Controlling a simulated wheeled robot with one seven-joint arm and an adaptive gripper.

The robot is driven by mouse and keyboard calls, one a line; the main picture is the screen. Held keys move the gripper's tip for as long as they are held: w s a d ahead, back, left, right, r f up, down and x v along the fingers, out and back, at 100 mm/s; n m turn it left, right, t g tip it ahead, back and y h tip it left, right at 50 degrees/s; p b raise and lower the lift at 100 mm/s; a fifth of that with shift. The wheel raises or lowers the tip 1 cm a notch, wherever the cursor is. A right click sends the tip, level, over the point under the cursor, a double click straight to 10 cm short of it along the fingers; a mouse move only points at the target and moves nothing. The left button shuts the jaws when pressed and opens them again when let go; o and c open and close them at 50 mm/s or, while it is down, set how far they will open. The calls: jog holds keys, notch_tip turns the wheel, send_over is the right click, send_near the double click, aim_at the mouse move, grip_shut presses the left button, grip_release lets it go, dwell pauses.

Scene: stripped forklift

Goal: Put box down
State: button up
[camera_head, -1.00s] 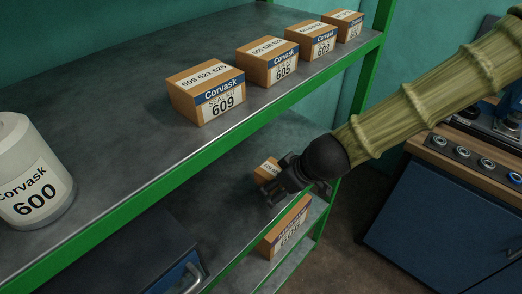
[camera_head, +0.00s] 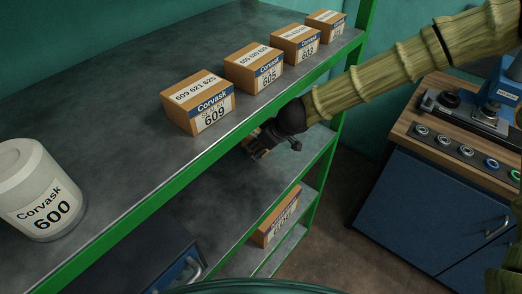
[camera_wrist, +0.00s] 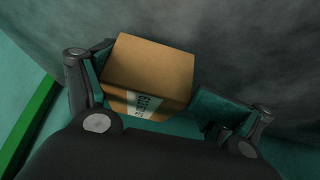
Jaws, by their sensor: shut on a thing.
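My gripper (camera_head: 268,142) is at the end of my arm, below the top shelf's front edge and over the middle shelf. It is shut on a small brown cardboard box (camera_wrist: 150,68). The wrist view shows the box between the two fingers, with a white label on its near face. In the head view only a sliver of the box shows beside the gripper. The middle shelf (camera_head: 215,205) is grey metal with a green edge. I cannot tell whether the box touches it.
Several labelled boxes stand in a row on the top shelf (camera_head: 130,130), including box 609 (camera_head: 200,103). A white canister marked 600 (camera_head: 38,190) stands at left. Another box (camera_head: 276,216) sits on a lower shelf. A blue cabinet (camera_head: 430,210) is at right.

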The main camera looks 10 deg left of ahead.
jog(key=shift+f+p, duration=0.35)
jog(key=shift+f, duration=1.25)
jog(key=shift+f, duration=0.1)
jog(key=o, duration=1.1)
jog(key=shift+v, duration=0.8)
jog(key=v, duration=1)
jog(key=shift+r, duration=0.3)
jog(key=shift+d, duration=0.15)
